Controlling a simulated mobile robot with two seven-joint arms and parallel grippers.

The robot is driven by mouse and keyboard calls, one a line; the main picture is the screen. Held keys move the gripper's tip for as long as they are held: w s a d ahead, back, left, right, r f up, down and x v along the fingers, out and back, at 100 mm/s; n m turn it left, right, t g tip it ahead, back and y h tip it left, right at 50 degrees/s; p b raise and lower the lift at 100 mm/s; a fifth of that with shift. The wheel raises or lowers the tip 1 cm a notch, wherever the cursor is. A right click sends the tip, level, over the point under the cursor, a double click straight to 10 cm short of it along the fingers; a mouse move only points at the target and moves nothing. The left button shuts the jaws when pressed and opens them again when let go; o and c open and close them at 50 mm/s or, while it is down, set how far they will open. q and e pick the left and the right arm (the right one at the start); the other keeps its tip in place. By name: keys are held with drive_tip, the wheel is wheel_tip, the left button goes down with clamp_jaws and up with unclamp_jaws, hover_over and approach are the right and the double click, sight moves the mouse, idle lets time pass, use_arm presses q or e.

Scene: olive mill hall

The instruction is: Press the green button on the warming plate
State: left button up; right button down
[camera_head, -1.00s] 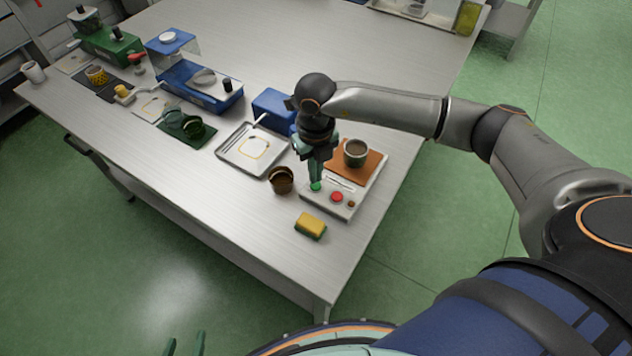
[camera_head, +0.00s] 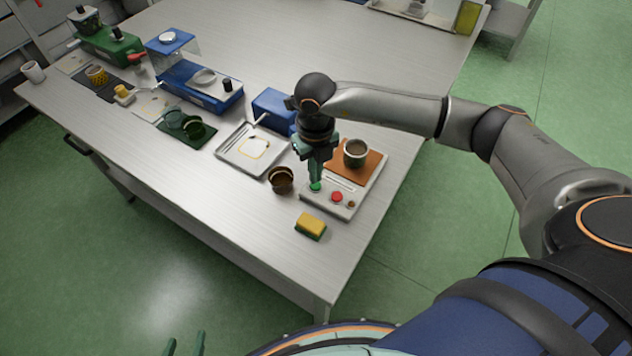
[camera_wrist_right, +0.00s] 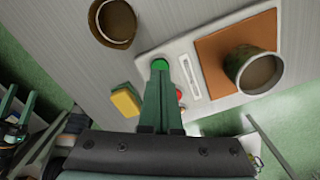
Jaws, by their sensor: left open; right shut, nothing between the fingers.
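The warming plate (camera_head: 345,203) is a pale flat unit at the table's right end, with an orange-brown pad (camera_head: 371,166) carrying a cup (camera_head: 355,152). Its green button (camera_head: 315,186) sits at the left of the front panel, with a red button (camera_head: 337,197) beside it. My right gripper (camera_head: 317,179) is shut and empty, pointing down with its tips at the green button. In the right wrist view the green button (camera_wrist_right: 160,65) shows just past the fingertips; I cannot tell whether they touch. My left gripper (camera_head: 186,343) is open at the bottom edge, far from the plate.
A brown pot (camera_head: 281,180) stands left of the plate, and a yellow-green sponge (camera_head: 311,226) lies in front of it. A metal tray (camera_head: 240,165) and a blue box (camera_head: 272,108) are further left and behind. The front middle of the table is clear.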

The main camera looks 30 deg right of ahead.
sight(315, 185)
drive_tip(key=shift+f+b, duration=0.75)
drive_tip(key=shift+f, duration=0.15)
drive_tip(key=shift+r, duration=0.15)
wheel_tip(315, 185, up, 6)
drive_tip(key=p, duration=0.4)
idle(0.3)
